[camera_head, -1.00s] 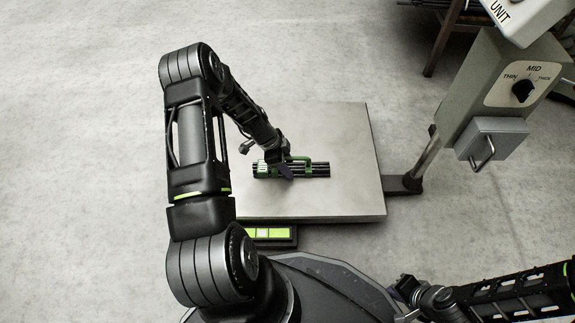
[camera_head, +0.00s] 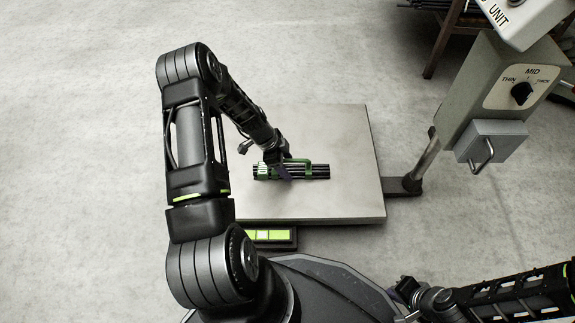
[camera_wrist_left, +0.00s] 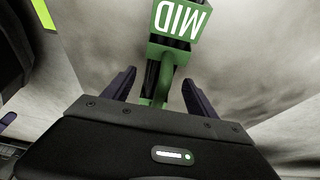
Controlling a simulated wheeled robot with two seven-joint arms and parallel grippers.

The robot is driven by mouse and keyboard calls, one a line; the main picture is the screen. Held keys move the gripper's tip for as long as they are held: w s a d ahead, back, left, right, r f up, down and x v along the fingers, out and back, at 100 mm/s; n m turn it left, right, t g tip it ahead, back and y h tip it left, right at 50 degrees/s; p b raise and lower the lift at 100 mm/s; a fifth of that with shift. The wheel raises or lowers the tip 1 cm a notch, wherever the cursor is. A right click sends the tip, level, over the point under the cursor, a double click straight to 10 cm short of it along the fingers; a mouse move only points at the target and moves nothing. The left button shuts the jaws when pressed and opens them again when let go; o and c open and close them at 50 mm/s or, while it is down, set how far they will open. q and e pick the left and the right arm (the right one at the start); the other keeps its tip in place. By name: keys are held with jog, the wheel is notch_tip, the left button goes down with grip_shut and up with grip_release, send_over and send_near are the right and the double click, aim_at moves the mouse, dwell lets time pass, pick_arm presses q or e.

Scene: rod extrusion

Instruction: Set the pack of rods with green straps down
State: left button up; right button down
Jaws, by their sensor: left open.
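The pack of rods with green straps (camera_head: 318,170) lies level on the metal plate (camera_head: 345,195), a bundle of dark rods. In the left wrist view its green handle (camera_wrist_left: 165,75) and a green tag reading MID (camera_wrist_left: 180,20) show. My left gripper (camera_head: 280,168) is at the left part of the pack. In the left wrist view its two dark fingers (camera_wrist_left: 158,92) stand apart on either side of the green handle, with gaps to both. Part of the pack is hidden behind the gripper. My right gripper (camera_head: 405,290) is low at the right, far from the pack; its fingers are too unclear to read.
A grey machine post with a THIN, MID, THICK dial (camera_head: 522,92) and a drawer-like box with a handle (camera_head: 491,140) stands at the right. A panel with bright green segments (camera_head: 268,234) lies by the plate's front edge. The plate's right side is clear.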

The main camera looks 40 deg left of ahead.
pick_arm(q)
jog(key=p+v, duration=0.3)
jog(key=v, duration=0.8)
jog(key=shift+s+p, duration=0.1)
jog(key=shift+p, duration=0.2)
jog(key=s+d+f+n+g, duration=0.1)
jog(key=s+d+f+n, duration=0.15)
jog(key=d, duration=0.75)
jog(key=s+d+f+n, duration=0.2)
jog(key=d+f+n, duration=0.15)
jog(key=d, duration=0.65)
jog(key=s+d+r+n, duration=0.1)
jog(key=s+d+n, duration=0.5)
jog(key=s+d, duration=0.4)
jog(key=d, duration=0.2)
jog(key=shift+d+n, duration=0.35)
jog(key=shift+n, duration=0.05)
jog(key=shift+r, duration=0.1)
